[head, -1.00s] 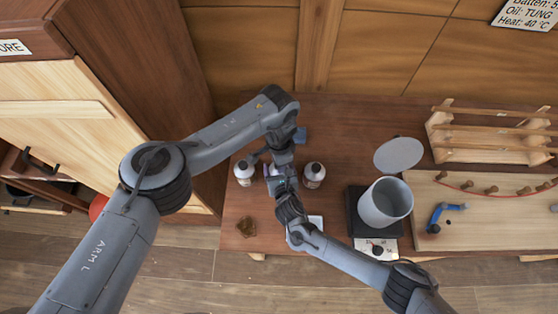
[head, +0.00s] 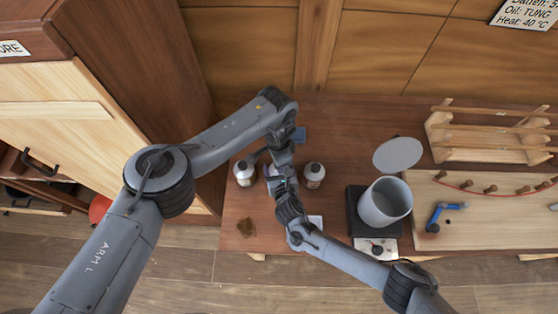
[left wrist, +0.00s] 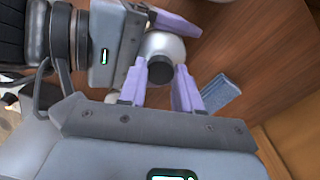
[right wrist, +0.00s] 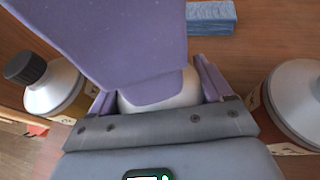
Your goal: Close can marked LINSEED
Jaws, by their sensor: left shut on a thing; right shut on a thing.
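A pale can (left wrist: 163,45) with a dark cap (left wrist: 160,70) stands between my two grippers; no label on it is readable. My left gripper (left wrist: 161,74) has its purple fingers on either side of the cap, shut on it from above. My right gripper (right wrist: 156,88) is shut on the can's body, which shows as a pale curve (right wrist: 160,98) in the right wrist view. A large purple finger of the left gripper hides most of the can there. In the head view both hands cover the can.
Similar bottles stand close on either side, left (head: 244,172) and right (head: 314,175). A blue block (right wrist: 210,17) lies behind. To the right are a grey pot (head: 385,203) on a black base, a round grey lid (head: 398,155) and a wooden rack (head: 490,130). A brown patch (head: 246,228) lies front left.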

